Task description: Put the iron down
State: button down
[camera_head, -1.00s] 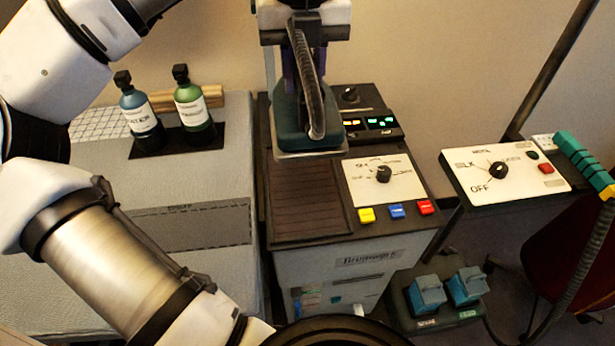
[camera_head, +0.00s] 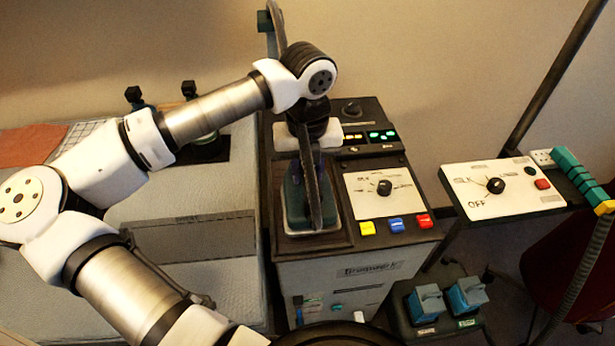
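The teal iron (camera_head: 294,205), with a pale soleplate edge and a dark ribbed hose, is at the dark ribbed rest plate on top of the steam station (camera_head: 350,270). It looks level and low over that plate; whether it touches cannot be told. My gripper (camera_head: 309,150) is above the iron, pointing down, with its fingers at the iron's upper part. The fingers are mostly hidden by my wrist and the hose, but the iron sits directly between them and appears held.
The station's dial panel (camera_head: 383,188) and yellow, blue and red buttons (camera_head: 396,224) are right of the iron. A grey board (camera_head: 190,280) with bottles partly behind my arm is left. Another control panel (camera_head: 500,205) and blue pedals (camera_head: 466,294) are right.

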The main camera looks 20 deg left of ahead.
jog(key=shift+f, duration=1.5)
jog(key=shift+f, duration=0.15)
jog(key=c, duration=1.1)
grip_release()
notch_tip(320, 180, up, 12)
jog(key=shift+r+b, duration=0.15)
jog(key=shift+b, duration=0.75)
